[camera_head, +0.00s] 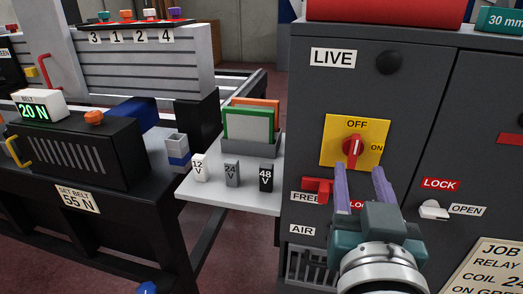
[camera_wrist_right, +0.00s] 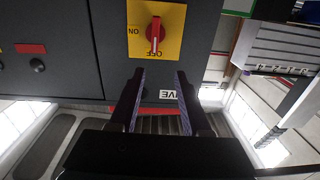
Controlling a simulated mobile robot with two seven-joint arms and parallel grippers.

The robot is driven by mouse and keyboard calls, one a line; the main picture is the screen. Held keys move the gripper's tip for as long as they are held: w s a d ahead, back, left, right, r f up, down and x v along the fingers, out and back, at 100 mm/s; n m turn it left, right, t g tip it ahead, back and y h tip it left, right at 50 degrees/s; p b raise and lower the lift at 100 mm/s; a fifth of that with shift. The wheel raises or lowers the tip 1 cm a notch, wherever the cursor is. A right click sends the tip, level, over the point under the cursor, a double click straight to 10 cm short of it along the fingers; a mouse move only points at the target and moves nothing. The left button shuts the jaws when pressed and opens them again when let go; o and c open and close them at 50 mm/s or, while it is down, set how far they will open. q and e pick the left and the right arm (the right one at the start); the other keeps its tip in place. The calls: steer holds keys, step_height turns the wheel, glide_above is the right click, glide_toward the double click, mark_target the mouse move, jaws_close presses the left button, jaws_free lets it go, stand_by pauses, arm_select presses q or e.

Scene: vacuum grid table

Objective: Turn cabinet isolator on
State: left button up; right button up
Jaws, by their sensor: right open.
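The cabinet isolator is a red rotary knob (camera_head: 354,150) on a yellow plate (camera_head: 333,130) on the dark grey cabinet front. OFF is printed above it and ON to its right. Its pale pointer mark is upright, toward OFF. In the right wrist view the picture is upside down, and the knob (camera_wrist_right: 155,34) points down at OFF. My right gripper (camera_head: 360,175) is open and empty, with its two purple fingers just below the knob in the head view. In the wrist view the fingertips (camera_wrist_right: 160,75) stop short of the plate. My left gripper is not in view.
A red lever (camera_head: 318,187) marked FREE sits lower left of the plate, partly beside my fingers. A white latch (camera_head: 432,210) marked OPEN sits right. A LIVE label (camera_head: 333,57) and black button (camera_head: 389,62) are above. A white shelf (camera_head: 220,197) with voltage blocks adjoins the cabinet's left.

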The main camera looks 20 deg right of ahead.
mark_target(357, 141)
steer(key=shift+h, duration=0.3)
steer(key=x, duration=1)
steer(key=shift+s+d+f+b, duration=0.15)
steer(key=shift+d+f+b, duration=0.2)
steer(key=shift+f, duration=0.05)
jaws_close()
